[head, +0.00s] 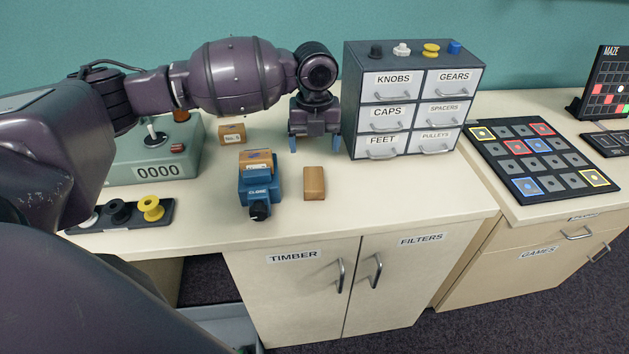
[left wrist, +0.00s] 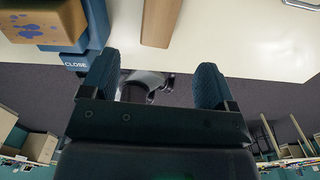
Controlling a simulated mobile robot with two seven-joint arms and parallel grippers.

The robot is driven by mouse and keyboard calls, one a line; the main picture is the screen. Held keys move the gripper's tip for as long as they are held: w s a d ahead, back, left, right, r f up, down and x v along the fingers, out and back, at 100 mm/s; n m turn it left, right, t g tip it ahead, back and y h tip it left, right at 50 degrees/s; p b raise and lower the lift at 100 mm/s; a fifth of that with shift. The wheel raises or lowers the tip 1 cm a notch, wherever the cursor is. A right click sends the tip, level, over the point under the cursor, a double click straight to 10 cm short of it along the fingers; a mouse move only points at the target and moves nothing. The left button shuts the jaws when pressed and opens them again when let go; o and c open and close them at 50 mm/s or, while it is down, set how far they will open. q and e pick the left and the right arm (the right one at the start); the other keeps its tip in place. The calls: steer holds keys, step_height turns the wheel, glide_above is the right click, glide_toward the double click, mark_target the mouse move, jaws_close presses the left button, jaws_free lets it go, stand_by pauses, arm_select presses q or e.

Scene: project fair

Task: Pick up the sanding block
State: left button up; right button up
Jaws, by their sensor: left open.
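A plain tan-brown block (head: 314,183), which looks like the sanding block, lies on the pale worktop just right of a blue vise (head: 259,190). It also shows at the top of the left wrist view (left wrist: 160,22), cut off by the frame edge. My left gripper (head: 314,145) points down with its blue fingers apart and nothing between them. In the head view it appears behind the block, near the drawer cabinet, and apart from the block. Its fingers also show in the left wrist view (left wrist: 155,82). My right gripper is not seen.
The vise holds a wooden block with blue stains (head: 257,158). A labelled wooden block (head: 232,134) stands behind it. The drawer cabinet (head: 412,105) stands close to the gripper's right. A counter box (head: 155,160) and knob tray (head: 120,214) are left. Worktop right of the tan block is clear.

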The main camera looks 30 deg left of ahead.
mark_target(314, 178)
arm_select(q)
steer(key=shift+f+b, duration=0.6)
steer(key=shift+f, duration=4.9)
steer(key=c, duration=1)
